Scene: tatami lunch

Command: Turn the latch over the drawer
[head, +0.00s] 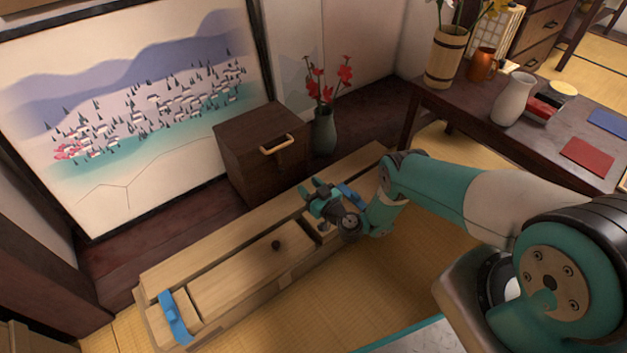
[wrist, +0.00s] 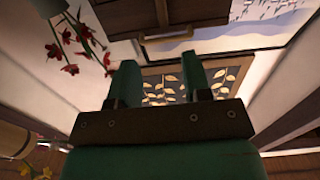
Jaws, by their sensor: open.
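A long, low pale wooden case (head: 205,268) lies on the tatami in the head view, with a dark round knob (head: 276,245) on its long panel. One blue latch-like piece (head: 172,318) sits across its near left end. A second blue piece (head: 350,194) shows at the far right end, just beside my gripper (head: 314,188). My gripper is open over that right end, and I cannot tell whether it touches anything. Its two green fingers are apart and empty in the wrist view (wrist: 160,72). The gripper and wrist partly hide the case's right end.
A dark wooden box (head: 262,150) with a pale handle (head: 276,144) stands behind the case. Next to it is a vase (head: 323,135) with red flowers. A painted screen (head: 130,100) stands at the back left. A table (head: 470,95) with vessels is at the right.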

